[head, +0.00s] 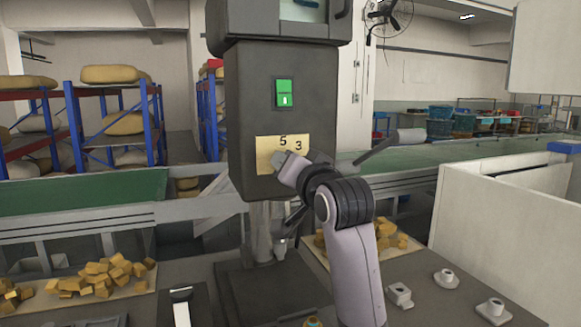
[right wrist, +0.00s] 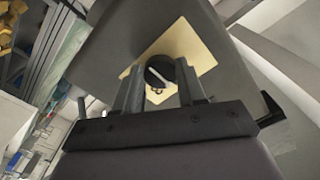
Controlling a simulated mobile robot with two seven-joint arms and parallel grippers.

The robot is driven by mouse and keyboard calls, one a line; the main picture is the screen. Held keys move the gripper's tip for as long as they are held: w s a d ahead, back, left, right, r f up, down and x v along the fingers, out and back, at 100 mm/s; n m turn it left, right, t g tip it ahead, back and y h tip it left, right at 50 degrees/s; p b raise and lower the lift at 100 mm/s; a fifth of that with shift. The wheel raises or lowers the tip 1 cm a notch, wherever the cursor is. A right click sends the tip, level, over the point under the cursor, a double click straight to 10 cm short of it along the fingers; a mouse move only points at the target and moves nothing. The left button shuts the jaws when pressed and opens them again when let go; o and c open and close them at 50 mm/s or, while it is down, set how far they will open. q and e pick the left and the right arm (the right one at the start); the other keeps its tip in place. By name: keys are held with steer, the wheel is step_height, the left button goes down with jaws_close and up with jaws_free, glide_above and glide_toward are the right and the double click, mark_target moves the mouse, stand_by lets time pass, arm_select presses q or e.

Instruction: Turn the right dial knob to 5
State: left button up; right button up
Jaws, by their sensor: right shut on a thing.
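A dark upright machine housing (head: 238,120) carries a yellow dial plate (head: 265,144) with the digits 5 and 3 readable. The plate also shows in the right wrist view (right wrist: 199,49). The round black dial knob (right wrist: 158,72) with a pale pointer line sits on the plate. In the head view my right arm hides the knob and the lower right of the plate. My right gripper (right wrist: 160,84) has its two fingers on either side of the knob and is shut on it. Which digit the pointer faces cannot be told. My left gripper is not in view.
A green rocker switch (head: 284,93) is above the plate. Yellow blocks lie on a tray (head: 140,287) at the lower left and behind my right arm. Small grey fittings (head: 446,279) stand at the lower right. A green conveyor (head: 80,193) runs behind the machine.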

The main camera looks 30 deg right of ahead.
steer(key=o, duration=1.1)
steer(key=shift+c, duration=0.2)
steer(key=b+v, duration=0.1)
steer(key=v, duration=0.6)
